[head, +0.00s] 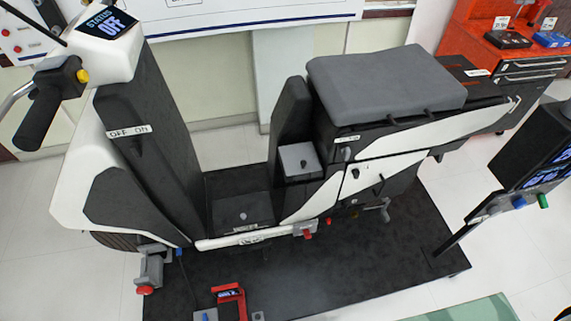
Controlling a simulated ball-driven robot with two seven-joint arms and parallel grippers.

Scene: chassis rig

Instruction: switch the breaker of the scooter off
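The scooter (392,85) is white and black with a grey seat and stands on a black mat (330,285). Its dash screen (108,22) reads "STATUS OFF". A label (129,131) reading "OFF ON" is on the dark inner front panel, with a small dark part just below it; its position is too small to read. A grey lid (298,160) with a dark knob sits in front of the seat. A floor panel (241,213) with a small light knob lies in the footwell. I cannot tell which part is the breaker. Neither of my grippers is in view.
A red tool cabinet (480,50) stands at the back right. A dark stand with a lit screen (545,165) is at the right. A red device (232,298) stands by the mat's front edge. A green surface (470,308) shows at bottom right.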

